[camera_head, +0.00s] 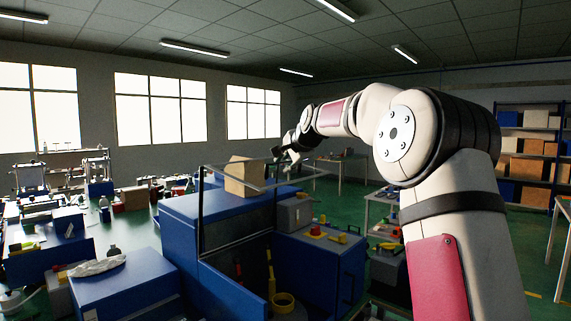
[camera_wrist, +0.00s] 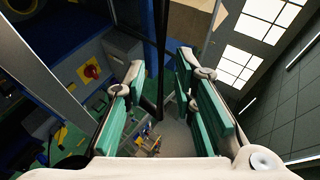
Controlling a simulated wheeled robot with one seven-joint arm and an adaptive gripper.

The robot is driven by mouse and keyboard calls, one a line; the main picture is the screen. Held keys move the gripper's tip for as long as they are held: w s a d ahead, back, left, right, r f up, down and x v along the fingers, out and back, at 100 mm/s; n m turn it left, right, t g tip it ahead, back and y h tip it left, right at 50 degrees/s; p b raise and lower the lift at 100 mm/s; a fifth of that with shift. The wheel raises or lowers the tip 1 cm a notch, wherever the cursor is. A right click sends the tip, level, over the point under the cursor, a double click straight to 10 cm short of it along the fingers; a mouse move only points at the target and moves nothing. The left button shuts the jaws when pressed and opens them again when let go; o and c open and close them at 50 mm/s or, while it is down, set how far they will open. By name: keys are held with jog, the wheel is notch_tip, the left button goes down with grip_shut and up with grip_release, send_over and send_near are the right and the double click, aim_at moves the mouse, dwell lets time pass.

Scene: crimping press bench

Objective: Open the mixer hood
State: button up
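The blue machine (camera_head: 180,226) stands in the middle of the head view. A hood-like frame of thin grey bars (camera_head: 232,178) and a dark upright (camera_head: 201,215) sits at its open front; whether it holds a clear pane I cannot tell. My gripper (camera_head: 283,154) is at the far right of this frame, close to the bars; contact cannot be made out. In the wrist view my gripper (camera_wrist: 160,95) has its green-padded fingers apart. A dark bar (camera_wrist: 161,50) runs between them in the picture, with space on both sides.
A cardboard box (camera_head: 245,177) sits on top of the machine. A grey control box (camera_head: 294,213) and a red button (camera_head: 315,231) are on its right; the button also shows in the wrist view (camera_wrist: 91,72). Cluttered benches fill the left. Shelves (camera_head: 528,145) stand far right.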

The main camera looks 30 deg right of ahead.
jog(key=v, duration=1.1)
jog(key=shift+s+r, duration=0.2)
jog(key=shift+s, duration=0.1)
jog(key=shift+a, duration=0.1)
jog(key=s+a+f+n+g, duration=0.2)
jog(key=s+a+f+n, duration=0.2)
jog(key=s+a, duration=0.4)
jog(key=s+a+f+n+g, duration=0.1)
jog(key=s+a+f+n, duration=0.3)
jog(key=s+a, duration=0.4)
jog(key=s+a+f+n+g, duration=0.1)
jog(key=s+f+n, duration=0.1)
jog(key=s+f, duration=0.3)
jog(key=s+a+f+n+g, duration=0.1)
jog(key=s+f, duration=0.4)
jog(key=s, duration=0.5)
jog(key=s+a+f+n+g+y, duration=0.1)
jog(key=s+a+f+n, duration=0.2)
jog(key=s, duration=0.5)
jog(key=shift+s+a+f+n, duration=0.3)
jog(key=shift+f+n, duration=0.6)
jog(key=shift+n, duration=0.3)
